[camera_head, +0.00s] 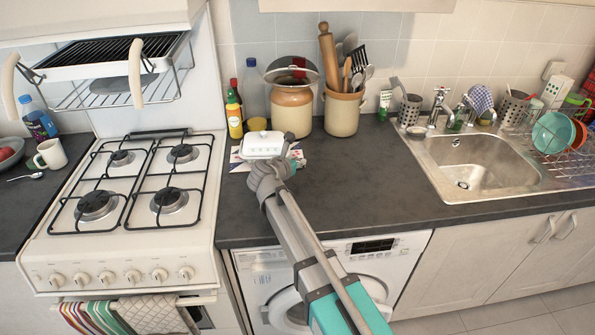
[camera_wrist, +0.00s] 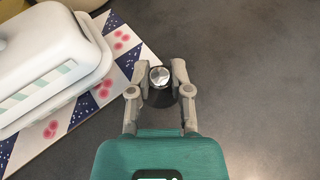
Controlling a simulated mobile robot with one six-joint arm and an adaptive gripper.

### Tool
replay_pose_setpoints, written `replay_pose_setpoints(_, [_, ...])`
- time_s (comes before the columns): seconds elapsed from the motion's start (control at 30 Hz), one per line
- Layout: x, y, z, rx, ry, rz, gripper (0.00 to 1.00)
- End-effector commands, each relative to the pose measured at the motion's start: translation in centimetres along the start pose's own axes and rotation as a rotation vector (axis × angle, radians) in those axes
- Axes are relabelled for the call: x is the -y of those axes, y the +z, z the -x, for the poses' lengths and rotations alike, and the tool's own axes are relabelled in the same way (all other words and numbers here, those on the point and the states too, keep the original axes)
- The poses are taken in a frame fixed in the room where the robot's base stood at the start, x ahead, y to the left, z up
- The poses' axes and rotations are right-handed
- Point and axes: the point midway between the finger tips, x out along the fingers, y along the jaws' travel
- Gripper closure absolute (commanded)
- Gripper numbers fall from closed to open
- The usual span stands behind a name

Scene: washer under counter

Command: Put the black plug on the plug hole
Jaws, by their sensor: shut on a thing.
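In the wrist view the black plug (camera_wrist: 160,97), with a round shiny metal top, is between the two fingers of my gripper (camera_wrist: 161,72). The fingers are shut on it from left and right. It is over the dark counter beside the butter dish; I cannot tell whether it touches the counter. In the head view my arm reaches onto the counter left of the sink, and its wrist hides the plug and most of the gripper. The plug hole (camera_head: 462,184) shows as a dark round spot in the floor of the steel sink (camera_head: 490,165), well to the right.
A white butter dish (camera_wrist: 50,60) on a patterned board (camera_wrist: 125,45) is close left of my gripper. Behind are a lidded crock (camera_head: 292,112) and a utensil pot (camera_head: 342,115). The counter toward the sink is clear. A tap (camera_head: 437,105) stands behind the basin.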

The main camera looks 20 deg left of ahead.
Motion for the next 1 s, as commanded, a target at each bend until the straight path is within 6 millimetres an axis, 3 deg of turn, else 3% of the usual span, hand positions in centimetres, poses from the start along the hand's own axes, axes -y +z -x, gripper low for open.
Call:
replay_pose_setpoints(0.4, [-0.1,-3.0,-1.6,0.000,0.000,0.000,1.00])
replay_pose_setpoints(1.0, [-0.1,-3.5,-1.8,0.000,0.000,0.000,1.00])
